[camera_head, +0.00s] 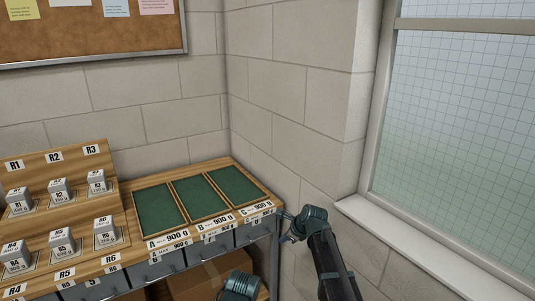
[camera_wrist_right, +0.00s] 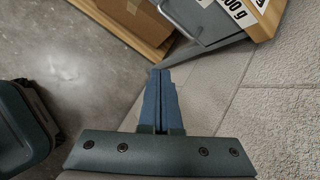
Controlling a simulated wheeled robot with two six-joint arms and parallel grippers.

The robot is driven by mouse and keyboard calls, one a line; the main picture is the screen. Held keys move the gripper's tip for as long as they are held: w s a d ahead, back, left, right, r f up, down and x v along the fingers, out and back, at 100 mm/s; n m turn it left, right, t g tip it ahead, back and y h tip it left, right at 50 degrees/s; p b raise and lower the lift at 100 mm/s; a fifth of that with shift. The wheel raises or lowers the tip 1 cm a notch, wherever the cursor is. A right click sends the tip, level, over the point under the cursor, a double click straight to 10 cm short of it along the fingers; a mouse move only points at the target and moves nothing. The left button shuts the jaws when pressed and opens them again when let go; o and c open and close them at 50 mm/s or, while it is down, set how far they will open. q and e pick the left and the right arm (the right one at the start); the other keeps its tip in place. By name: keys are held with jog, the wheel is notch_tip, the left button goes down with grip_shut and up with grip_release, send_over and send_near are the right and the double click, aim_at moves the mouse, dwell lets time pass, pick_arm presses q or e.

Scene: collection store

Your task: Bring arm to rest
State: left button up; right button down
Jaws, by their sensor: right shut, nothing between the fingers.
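My right arm comes in at the lower right of the head view. Its gripper (camera_head: 288,238) is small there, beside the front right corner of the wooden bench and in front of the wall. In the right wrist view the two blue fingers of my right gripper (camera_wrist_right: 161,74) lie together, shut and empty. The fingertips show close to the drawer unit's corner in that picture; I cannot tell whether they touch it. My left gripper is not in view.
Three green-lined trays, A (camera_head: 160,211), B (camera_head: 200,199) and C (camera_head: 235,186), are empty on the bench. Several labelled grey weights, one marked R3 (camera_head: 97,181), stand on a stepped rack at left. Below are drawers and a cardboard box (camera_head: 197,280). A window sill (camera_head: 420,240) is at right.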

jog(key=s+a+r+n+g+h+p, duration=0.1)
jog(key=s+n+g+h+p, duration=0.1)
jog(key=s+n, duration=1.1)
jog(key=s+a+r+n+g+h+p, duration=0.1)
jog(key=s+r+n+g+h+p, duration=0.1)
jog(key=s+n, duration=1.2)
jog(key=s+g+h+p, duration=0.1)
jog(key=s+g+p, duration=0.1)
jog(key=s, duration=0.5)
jog(key=shift+s+a+r+p, duration=0.3)
jog(key=shift+s+a+p, duration=0.1)
